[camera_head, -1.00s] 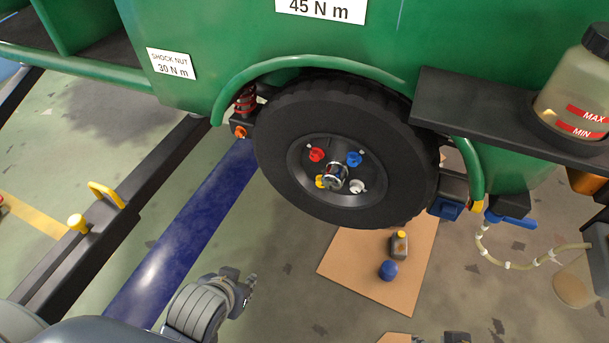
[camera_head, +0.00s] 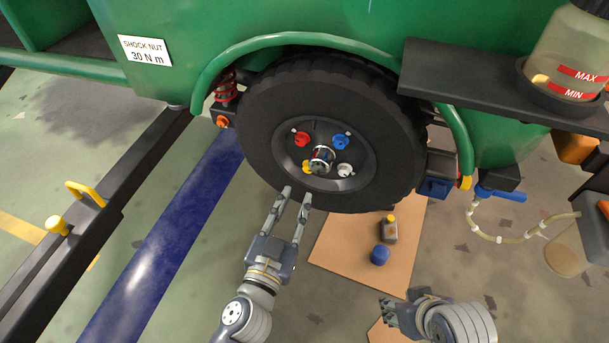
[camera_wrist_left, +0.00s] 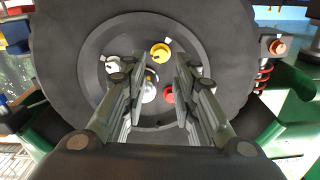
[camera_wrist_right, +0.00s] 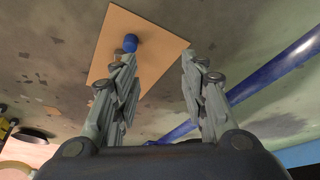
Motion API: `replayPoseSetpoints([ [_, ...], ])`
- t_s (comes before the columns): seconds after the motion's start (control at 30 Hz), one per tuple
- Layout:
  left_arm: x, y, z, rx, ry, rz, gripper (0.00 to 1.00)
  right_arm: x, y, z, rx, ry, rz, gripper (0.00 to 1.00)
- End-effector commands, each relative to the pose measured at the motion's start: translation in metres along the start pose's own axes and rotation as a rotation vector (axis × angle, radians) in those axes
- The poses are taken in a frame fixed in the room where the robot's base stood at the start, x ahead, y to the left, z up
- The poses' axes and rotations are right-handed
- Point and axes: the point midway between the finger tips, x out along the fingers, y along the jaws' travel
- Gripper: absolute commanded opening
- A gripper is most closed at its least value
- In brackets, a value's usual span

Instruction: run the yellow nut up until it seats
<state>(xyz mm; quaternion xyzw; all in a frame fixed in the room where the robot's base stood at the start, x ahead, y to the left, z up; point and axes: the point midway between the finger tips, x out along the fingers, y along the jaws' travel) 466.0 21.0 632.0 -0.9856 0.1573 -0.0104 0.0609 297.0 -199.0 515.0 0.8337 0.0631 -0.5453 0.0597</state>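The yellow nut (camera_head: 307,167) sits at the lower left of the wheel hub (camera_head: 322,160), partly hidden by the hub's metal centre. In the left wrist view the yellow nut (camera_wrist_left: 160,52) shows between and beyond the fingertips. My left gripper (camera_head: 297,192) is open and empty, its fingertips at the tyre's lower edge, below the nut and apart from it. A red nut (camera_head: 302,139), a blue nut (camera_head: 340,142) and a white nut (camera_head: 345,170) are on the same wheel (camera_head: 270,112). My right gripper (camera_wrist_right: 158,55) is open and empty, low over the floor.
A dark shelf (camera_head: 465,85) with a fluid reservoir (camera_head: 570,62) juts out at right. A blue beam (camera_head: 165,250) lies at left.

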Motion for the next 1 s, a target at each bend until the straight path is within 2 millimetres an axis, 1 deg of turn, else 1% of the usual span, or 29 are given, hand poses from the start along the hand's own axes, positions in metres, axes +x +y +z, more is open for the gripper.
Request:
replayPoseSetpoints([
  [0.03, 0.011, -0.001, -0.003, 0.003, 0.003, 0.0, 0.27, -0.003, 0.001, 0.007, 0.001, -0.034, 0.002, 0.4],
  [0.13, 0.028, -0.001, -0.003, 0.004, 0.002, -0.001, 0.27, -0.008, 0.003, 0.024, 0.004, -0.105, 0.005, 0.4],
  [0.3, 0.055, -0.002, -0.002, 0.003, 0.001, -0.002, 0.27, -0.01, 0.003, 0.022, 0.003, -0.102, 0.005, 0.4],
  [0.4, 0.066, -0.001, -0.001, 0.002, 0.001, -0.001, 0.27, -0.01, 0.003, 0.022, 0.003, -0.102, 0.005, 0.4],
  [0.6, 0.077, -0.001, 0.0, 0.0, -0.001, -0.002, 0.27, -0.01, 0.003, 0.022, 0.003, -0.101, 0.005, 0.4],
  [0.87, 0.078, -0.001, 0.0, 0.0, -0.002, -0.002, 0.27, -0.01, 0.003, 0.022, 0.003, -0.101, 0.005, 0.4],
  [0.9, 0.078, -0.001, 0.0, 0.0, -0.002, -0.002, 0.22, -0.01, 0.003, 0.022, 0.003, -0.101, 0.005, 0.4],
  [0.97, 0.078, -0.001, 0.0, 0.0, -0.002, -0.002, 0.09, -0.01, 0.003, 0.022, 0.003, -0.101, 0.005, 0.4],
  [1.0, 0.078, -0.001, 0.0, 0.0, -0.002, -0.002, 0.0, -0.01, 0.003, 0.022, 0.003, -0.101, 0.005, 0.4],
])
